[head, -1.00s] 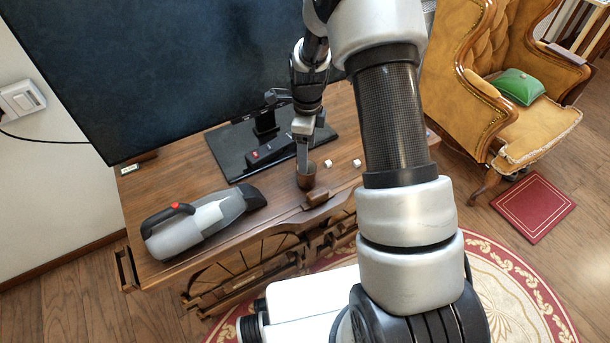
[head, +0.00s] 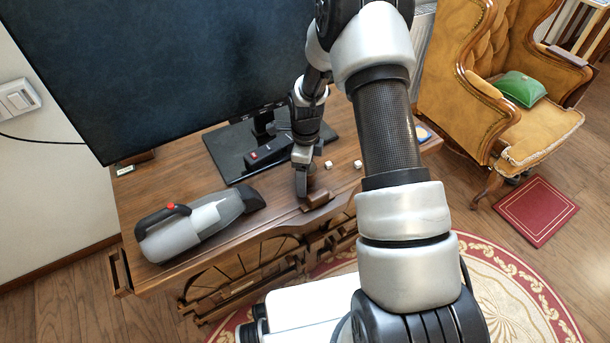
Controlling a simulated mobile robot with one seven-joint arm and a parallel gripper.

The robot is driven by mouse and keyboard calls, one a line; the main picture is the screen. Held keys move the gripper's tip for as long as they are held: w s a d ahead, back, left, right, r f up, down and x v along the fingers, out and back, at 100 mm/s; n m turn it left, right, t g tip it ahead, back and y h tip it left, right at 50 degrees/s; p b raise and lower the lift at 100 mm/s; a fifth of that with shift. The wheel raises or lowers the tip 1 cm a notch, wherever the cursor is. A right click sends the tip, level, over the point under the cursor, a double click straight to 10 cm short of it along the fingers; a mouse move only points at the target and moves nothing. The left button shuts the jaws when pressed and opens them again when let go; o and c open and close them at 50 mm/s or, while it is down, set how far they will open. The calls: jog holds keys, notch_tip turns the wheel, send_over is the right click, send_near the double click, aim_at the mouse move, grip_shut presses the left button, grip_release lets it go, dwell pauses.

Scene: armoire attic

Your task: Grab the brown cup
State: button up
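The brown cup (head: 310,184) stands on the wooden desk near its front edge, in the middle of the head view. It is mostly hidden by my gripper, with only a small dark brown part showing beside the finger. My gripper (head: 302,189) points down at the cup, and one finger lies across it in the picture. The other finger is not clearly visible. I cannot tell whether the fingers touch or close on the cup.
A large dark screen (head: 170,70) stands at the back of the desk (head: 150,190). A grey handheld vacuum (head: 190,228) lies to the left. A dark box with a red mark (head: 265,154) and small white cubes (head: 357,164) lie near my gripper.

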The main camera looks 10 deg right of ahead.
jog(key=c, duration=1.3)
